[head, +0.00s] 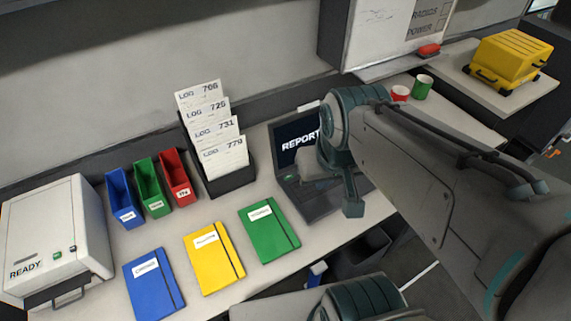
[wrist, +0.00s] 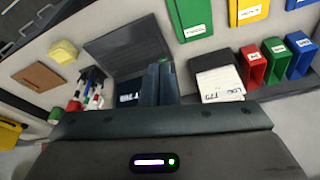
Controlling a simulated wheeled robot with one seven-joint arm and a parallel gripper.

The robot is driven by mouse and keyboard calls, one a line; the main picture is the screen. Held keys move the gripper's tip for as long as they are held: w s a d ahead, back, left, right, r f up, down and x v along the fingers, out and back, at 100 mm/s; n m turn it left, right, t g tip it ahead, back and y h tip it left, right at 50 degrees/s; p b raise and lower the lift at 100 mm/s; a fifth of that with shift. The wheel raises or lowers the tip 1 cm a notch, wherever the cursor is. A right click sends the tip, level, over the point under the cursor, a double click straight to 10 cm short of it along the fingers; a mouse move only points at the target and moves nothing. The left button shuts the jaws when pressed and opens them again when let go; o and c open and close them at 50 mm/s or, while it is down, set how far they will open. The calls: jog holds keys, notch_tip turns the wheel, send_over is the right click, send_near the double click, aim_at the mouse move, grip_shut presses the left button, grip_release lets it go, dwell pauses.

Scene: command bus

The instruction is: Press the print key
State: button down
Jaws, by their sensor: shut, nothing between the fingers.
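The open laptop (head: 312,203) stands on the desk with "REPORT" on its screen (head: 296,140); my arm covers its right part. In the wrist view its dark keyboard (wrist: 125,45) and part of its screen (wrist: 128,91) show. My gripper (wrist: 158,68) is shut and empty, pointing down over the laptop by the keyboard's edge; in the head view its tip (head: 353,207) is over the keyboard. I cannot tell whether it touches. No key label is readable, so I cannot pick out the print key.
Left of the laptop are a log rack (head: 232,181), blue, green and red binders (head: 175,180), and blue, yellow and green notebooks (head: 268,230). A pen holder (wrist: 92,88) and a yellow pad (wrist: 63,51) lie on its other side. Red and green cups (head: 422,88) stand farther right.

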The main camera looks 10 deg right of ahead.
jog(key=w+a+f+m+y+b, duration=0.2)
jog(key=w+a+f+m+y, duration=0.15)
jog(key=w+a, duration=0.2)
jog(key=m+t+b, duration=0.3)
jog(key=m+t, duration=0.2)
jog(key=m, duration=1.3)
send_over(289, 177)
notch_tip(289, 177, down, 18)
jog(key=shift+s+d+r+y, duration=0.2)
jog(key=shift+s+d+y, duration=0.15)
jog(key=shift+s+y, duration=0.1)
notch_tip(289, 177, down, 8)
jog(key=b, duration=0.6)
jog(key=shift+r, duration=0.25)
jog(key=shift+f+b, duration=0.7)
jog(key=shift+b, duration=0.3)
